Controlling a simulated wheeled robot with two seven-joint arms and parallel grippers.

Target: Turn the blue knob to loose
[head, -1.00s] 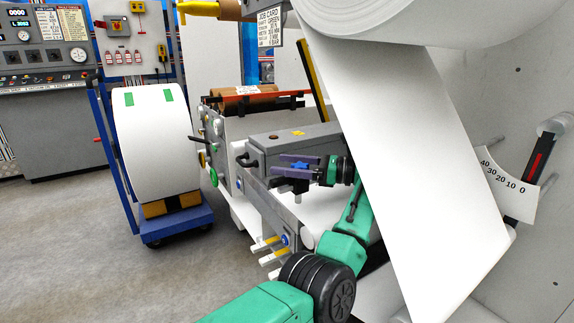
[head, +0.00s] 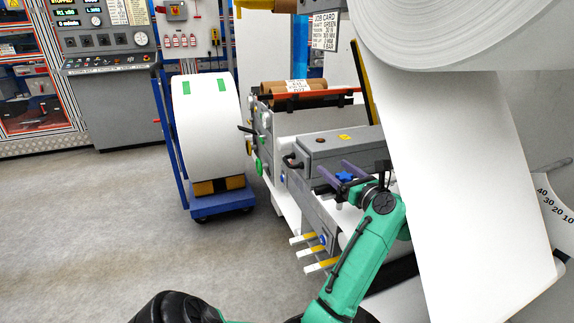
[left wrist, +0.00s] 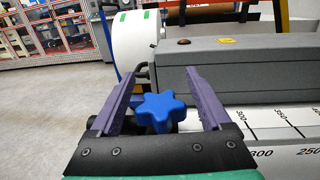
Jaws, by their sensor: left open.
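The blue star-shaped knob (left wrist: 162,110) shows in the left wrist view between the two purple fingers of my left gripper (left wrist: 159,76). The fingers are open, with a gap visible on each side of the knob. In the head view, the blue knob (head: 344,177) shows between the fingers of my left gripper (head: 331,166), beside the grey housing of the machine. The foot of the knob is partly hidden by the gripper body in the wrist view. No loose mark is legible. My right gripper is not in view.
The grey housing (head: 333,150) lies just beyond the fingers. A printed scale (left wrist: 285,130) runs along the right in the wrist view. A large white web (head: 470,170) hangs right of my arm. A blue cart (head: 222,205) with a white roll stands left; floor is clear in front.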

